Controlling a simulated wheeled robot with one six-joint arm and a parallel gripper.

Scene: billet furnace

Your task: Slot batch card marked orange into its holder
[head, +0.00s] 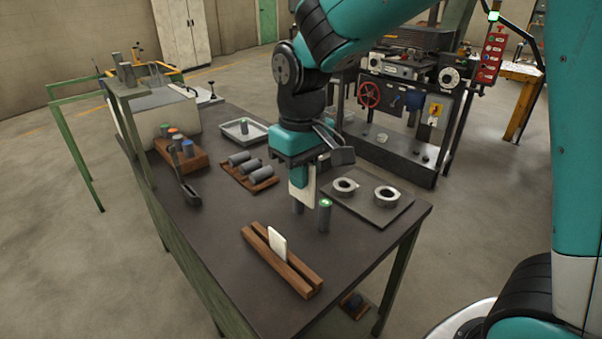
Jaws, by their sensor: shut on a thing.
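My gripper (303,167) hangs above the middle of the dark table. It is shut on a pale batch card (301,188), which hangs upright below it. No orange mark shows on this card from here. The wooden card holder (296,276), a long slotted block, lies near the table's front edge, in front of and a little left of the held card. Another white card (278,245) stands upright in its slot near the middle. The held card is apart from the holder.
A green-topped cylinder (325,216) stands right of the held card; a dark cylinder (298,208) shows just below it. A grey plate (372,212) with two rings lies right. A wooden rack (196,161), a tray of billets (264,185) and black tongs (187,190) lie left.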

